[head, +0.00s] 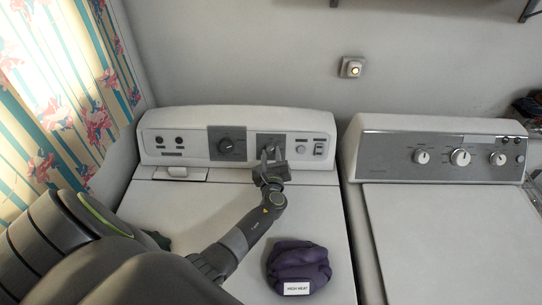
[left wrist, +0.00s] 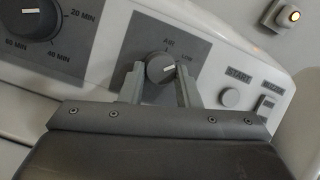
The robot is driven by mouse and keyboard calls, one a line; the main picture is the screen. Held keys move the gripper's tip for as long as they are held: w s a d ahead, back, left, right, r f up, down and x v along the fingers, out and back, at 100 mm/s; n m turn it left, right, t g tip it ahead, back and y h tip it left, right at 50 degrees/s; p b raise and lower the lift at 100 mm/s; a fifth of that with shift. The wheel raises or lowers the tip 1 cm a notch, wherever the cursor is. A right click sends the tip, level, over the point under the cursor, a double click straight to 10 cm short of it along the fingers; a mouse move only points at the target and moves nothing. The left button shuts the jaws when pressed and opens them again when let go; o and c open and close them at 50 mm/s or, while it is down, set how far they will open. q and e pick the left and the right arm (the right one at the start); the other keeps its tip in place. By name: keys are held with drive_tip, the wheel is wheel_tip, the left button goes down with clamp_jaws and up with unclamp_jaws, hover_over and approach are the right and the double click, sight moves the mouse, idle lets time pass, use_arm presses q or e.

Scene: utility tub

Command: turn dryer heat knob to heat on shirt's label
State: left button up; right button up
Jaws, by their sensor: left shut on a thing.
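The heat knob (left wrist: 159,67) is a round grey knob on a dark square panel of the dryer. My left gripper (left wrist: 158,82) is shut on it, one finger on each side. Its white mark points roughly right, near the small LOW label; AIR shows above. Other settings are hidden by the gripper. In the head view the left gripper (head: 270,160) reaches the dryer's control panel (head: 297,138) and covers most of the knob. A folded purple shirt (head: 300,262) lies on the dryer top, with a white label (head: 297,289) reading HIGH HEAT. My right gripper is not in view.
A timer knob (head: 226,145) sits left of the heat knob, and a START button (left wrist: 229,97) right of it. A washer (head: 450,220) with several knobs stands at the right.

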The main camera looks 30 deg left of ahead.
use_arm(q)
drive_tip(key=n+g+b, duration=0.1)
drive_tip(key=n, duration=0.1)
drive_tip(key=n+y+b, duration=0.1)
drive_tip(key=n+b, duration=0.1)
drive_tip(key=n, duration=0.1)
drive_tip(key=shift+w+d+f+n+g+b, duration=0.1)
drive_tip(key=shift+w+d+n+g+b, duration=0.1)
drive_tip(key=shift+n+g+b, duration=0.15)
drive_tip(key=n, duration=0.2)
drive_tip(key=n+g+b, duration=0.1)
drive_tip(key=shift+d+n+g+y, duration=0.1)
drive_tip(key=shift+n+g+y, duration=0.15)
drive_tip(key=shift+n+y, duration=0.1)
drive_tip(key=shift+r+n+g+b, duration=0.3)
drive_tip(key=shift+n+b, duration=0.25)
drive_tip(key=shift+n, duration=0.45)
drive_tip(key=o, duration=1)
drive_tip(key=shift+c, duration=0.2)
